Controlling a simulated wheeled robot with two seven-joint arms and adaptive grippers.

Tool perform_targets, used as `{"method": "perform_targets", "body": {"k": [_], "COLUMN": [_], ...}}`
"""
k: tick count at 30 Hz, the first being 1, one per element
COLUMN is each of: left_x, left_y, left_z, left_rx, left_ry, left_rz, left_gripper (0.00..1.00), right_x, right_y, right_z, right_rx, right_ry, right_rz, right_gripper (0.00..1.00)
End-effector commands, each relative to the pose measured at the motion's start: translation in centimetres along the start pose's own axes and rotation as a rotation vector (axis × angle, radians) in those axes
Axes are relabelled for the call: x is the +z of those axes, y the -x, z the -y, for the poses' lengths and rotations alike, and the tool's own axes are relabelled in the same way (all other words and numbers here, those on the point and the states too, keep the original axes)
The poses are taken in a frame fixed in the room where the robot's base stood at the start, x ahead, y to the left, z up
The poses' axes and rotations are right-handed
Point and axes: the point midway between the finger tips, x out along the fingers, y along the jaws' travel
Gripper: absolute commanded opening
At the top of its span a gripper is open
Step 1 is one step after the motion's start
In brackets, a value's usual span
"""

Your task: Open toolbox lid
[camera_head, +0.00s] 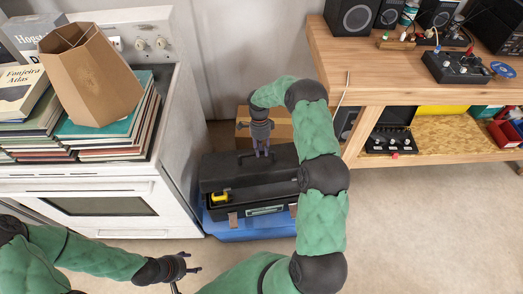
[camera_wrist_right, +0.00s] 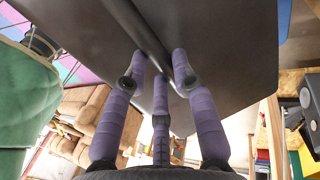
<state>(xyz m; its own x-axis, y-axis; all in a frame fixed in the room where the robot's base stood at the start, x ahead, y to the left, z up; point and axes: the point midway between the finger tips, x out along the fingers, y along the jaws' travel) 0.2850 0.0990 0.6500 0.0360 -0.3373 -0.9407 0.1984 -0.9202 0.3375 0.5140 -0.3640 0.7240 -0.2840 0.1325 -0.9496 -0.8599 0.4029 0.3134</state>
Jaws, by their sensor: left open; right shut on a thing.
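My right gripper (camera_head: 263,154) points down at the lid's top, shut on the lid handle (camera_head: 246,157). In the right wrist view, the purple fingers (camera_wrist_right: 160,70) close around the dark handle bar against the lid. My right arm hides the toolbox's right end. My left gripper (camera_head: 194,264) is open and empty, low in front of the stove, apart from the toolbox.
A blue container (camera_head: 235,230) lies under the toolbox. The white stove (camera_head: 110,195) stands close on the left, with books and a cardboard lampshade (camera_head: 90,77) on top. The wooden bench (camera_head: 385,78) is on the right. A cardboard box (camera_head: 279,125) is behind. Floor in front is clear.

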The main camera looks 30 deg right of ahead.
Motion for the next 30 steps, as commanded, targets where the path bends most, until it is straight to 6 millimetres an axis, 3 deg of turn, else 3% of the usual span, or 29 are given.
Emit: {"method": "perform_targets", "body": {"k": [3, 4, 6, 20, 30], "left_x": [0.0, 0.0, 0.0, 0.0, 0.0], "left_y": [-0.1, -0.1, -0.1, 0.0, 0.0], "left_z": [0.0, 0.0, 0.0, 0.0, 0.0], "left_rx": [0.0, 0.0, 0.0, 0.0, 0.0], "left_ry": [0.0, 0.0, 0.0, 0.0, 0.0], "left_rz": [0.0, 0.0, 0.0, 0.0, 0.0], "left_gripper": [0.61, 0.61, 0.61, 0.61, 0.61], "right_x": [0.0, 0.0, 0.0, 0.0, 0.1], "right_y": [-0.2, -0.3, -0.3, 0.7, 6.9], "right_z": [0.3, 0.3, 0.2, 0.1, 0.2], "right_rx": [-0.008, -0.007, -0.006, -0.005, -0.007], "right_ry": [-0.002, -0.002, -0.002, -0.001, 0.0], "right_rz": [0.001, 0.001, 0.001, 0.001, 0.001], "right_gripper": [0.0, 0.32, 0.51, 0.51, 0.51]}}
